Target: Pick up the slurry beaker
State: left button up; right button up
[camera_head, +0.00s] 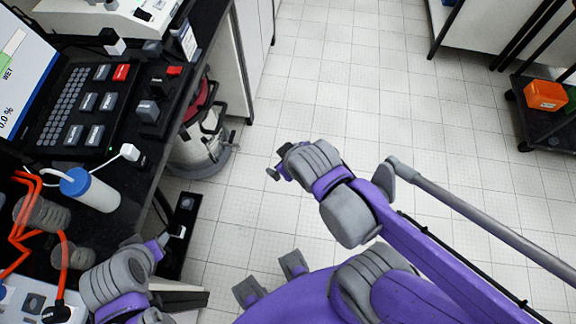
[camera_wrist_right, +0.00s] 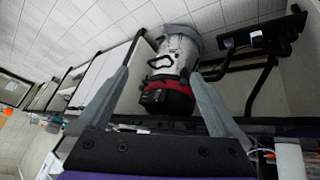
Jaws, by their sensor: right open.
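I cannot make out a slurry beaker in either view. My right gripper (camera_head: 274,172) is over the open floor in the head view, with no beaker near it. In the right wrist view its two grey fingers (camera_wrist_right: 158,76) are spread apart with nothing held between them. My left arm is at the lower left of the head view, beside the bench edge; its gripper end (camera_head: 164,239) is small there, and its jaw opening is unclear.

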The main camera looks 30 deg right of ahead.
aim_at(67, 254)
jog(key=u, duration=1.65)
